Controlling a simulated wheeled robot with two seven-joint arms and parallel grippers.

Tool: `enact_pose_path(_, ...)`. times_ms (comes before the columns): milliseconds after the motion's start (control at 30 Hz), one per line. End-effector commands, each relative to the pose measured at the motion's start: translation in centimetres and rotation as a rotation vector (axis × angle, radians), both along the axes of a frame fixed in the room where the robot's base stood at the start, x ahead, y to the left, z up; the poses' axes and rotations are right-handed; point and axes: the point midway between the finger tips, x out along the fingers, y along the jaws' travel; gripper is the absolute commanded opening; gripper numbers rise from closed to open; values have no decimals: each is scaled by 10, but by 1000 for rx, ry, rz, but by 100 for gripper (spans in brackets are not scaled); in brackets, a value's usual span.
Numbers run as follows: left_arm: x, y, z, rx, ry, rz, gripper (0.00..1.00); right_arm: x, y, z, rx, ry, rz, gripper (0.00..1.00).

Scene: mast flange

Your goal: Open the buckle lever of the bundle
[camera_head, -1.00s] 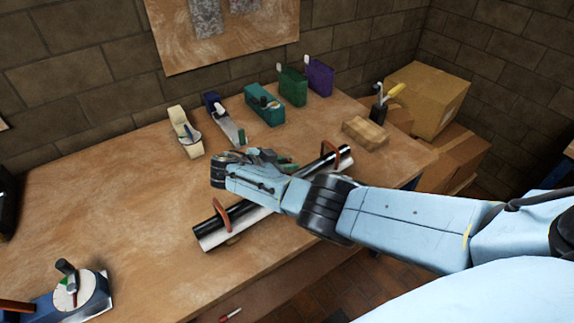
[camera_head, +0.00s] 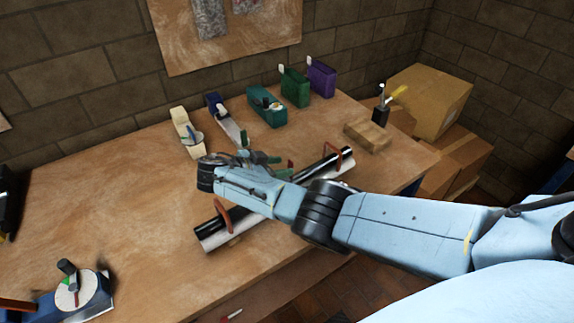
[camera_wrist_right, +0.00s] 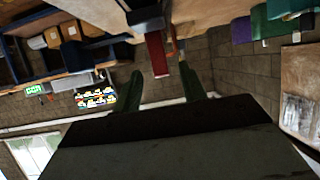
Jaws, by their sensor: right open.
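The bundle (camera_head: 213,234) is a black tube and a white tube lying together along the bench's front edge. Orange-brown hoops stand near its left end (camera_head: 223,215) and right end (camera_head: 333,156). My right gripper (camera_head: 266,160) is above the bundle's middle, open, its green fingers apart; my wrist and forearm hide the middle there. In the right wrist view, a flat red piece (camera_wrist_right: 157,55), possibly the buckle lever, shows beyond and between the open fingers (camera_wrist_right: 160,88). I cannot tell whether they touch it. My left gripper is not in view.
Tape dispensers and tools (camera_head: 187,133) and green (camera_head: 294,87) and purple (camera_head: 321,79) boxes line the bench's back. A wooden block (camera_head: 367,134) is at right. A blue device with a dial (camera_head: 75,290) is front left. The left bench top is clear.

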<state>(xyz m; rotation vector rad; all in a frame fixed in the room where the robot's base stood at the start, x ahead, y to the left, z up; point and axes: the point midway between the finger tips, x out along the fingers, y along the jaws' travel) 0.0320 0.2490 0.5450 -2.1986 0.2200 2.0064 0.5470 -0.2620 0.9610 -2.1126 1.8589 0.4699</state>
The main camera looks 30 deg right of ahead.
Motion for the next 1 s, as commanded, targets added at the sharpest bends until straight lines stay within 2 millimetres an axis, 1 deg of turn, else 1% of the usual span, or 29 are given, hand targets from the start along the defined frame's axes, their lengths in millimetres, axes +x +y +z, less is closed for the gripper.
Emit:
enact_pose_path(33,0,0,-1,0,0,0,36,-1,13,4,4,-2,3,42)
enact_pose_path(200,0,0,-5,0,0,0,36,-6,48,20,5,-1,3,42)
enact_pose_path(300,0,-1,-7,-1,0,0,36,-8,64,28,3,0,3,42)
enact_pose_path(400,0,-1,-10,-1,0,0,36,-10,76,34,2,1,1,42)
enact_pose_path(500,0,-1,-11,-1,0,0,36,-11,84,38,1,0,1,42)
enact_pose_path(600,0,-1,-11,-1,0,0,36,-11,87,40,1,1,-1,42)
enact_pose_path(1000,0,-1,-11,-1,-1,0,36,-12,88,41,0,1,0,42)
